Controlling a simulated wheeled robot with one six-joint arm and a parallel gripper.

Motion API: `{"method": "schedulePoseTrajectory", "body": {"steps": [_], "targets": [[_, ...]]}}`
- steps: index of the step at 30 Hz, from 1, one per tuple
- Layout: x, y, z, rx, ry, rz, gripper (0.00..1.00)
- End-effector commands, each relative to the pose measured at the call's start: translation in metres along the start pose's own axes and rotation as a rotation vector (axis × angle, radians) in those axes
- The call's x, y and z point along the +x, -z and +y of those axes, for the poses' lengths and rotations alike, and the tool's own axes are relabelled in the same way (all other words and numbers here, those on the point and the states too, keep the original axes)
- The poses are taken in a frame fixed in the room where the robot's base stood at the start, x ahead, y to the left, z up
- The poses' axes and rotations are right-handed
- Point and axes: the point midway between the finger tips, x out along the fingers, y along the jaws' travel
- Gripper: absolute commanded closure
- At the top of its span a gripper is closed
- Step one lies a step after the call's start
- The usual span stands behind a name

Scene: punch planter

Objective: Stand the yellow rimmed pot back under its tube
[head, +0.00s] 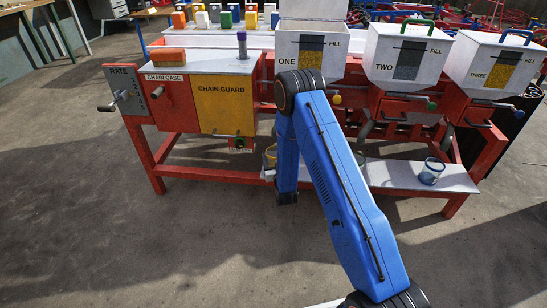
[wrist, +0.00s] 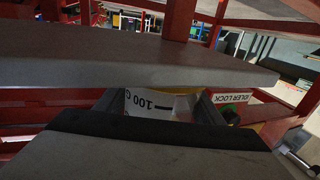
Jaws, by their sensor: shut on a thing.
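A pot marked "100 G" (wrist: 150,104) is between the two dark fingers of my gripper (wrist: 160,108) in the wrist view; the gripper is shut on it. The lettering appears upside down, and most of the pot is hidden. In the head view a small part of a yellowish-rimmed pot (head: 270,154) shows just left of my blue arm, by the shelf's left end.
A blue-rimmed pot (head: 432,171) stands on the pale low shelf (head: 398,176) under hopper THREE. The chain case (head: 200,95) and red frame legs (head: 145,158) are left. The wrist view shows a grey slab edge (wrist: 130,62) close by.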

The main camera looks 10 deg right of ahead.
Motion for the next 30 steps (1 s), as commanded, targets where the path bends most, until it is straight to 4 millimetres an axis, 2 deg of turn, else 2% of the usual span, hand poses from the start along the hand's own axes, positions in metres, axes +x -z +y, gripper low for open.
{"method": "schedulePoseTrajectory", "body": {"steps": [9, 10, 12, 23, 26, 30], "targets": [[0.0, -0.002, 0.0, 0.0, 0.0, 0.0, 0.71], [0.0, -0.002, 0.0, 0.0, 0.0, 0.0, 0.33], [0.0, -0.002, 0.0, 0.0, 0.0, 0.0, 0.19], [0.0, 0.001, 0.0, 0.0, 0.0, 0.001, 0.19], [-0.009, 0.0, 0.0, 0.0, 0.0, -0.001, 0.19], [-0.032, 0.0, -0.001, 0.0, 0.001, -0.002, 0.19]]}}
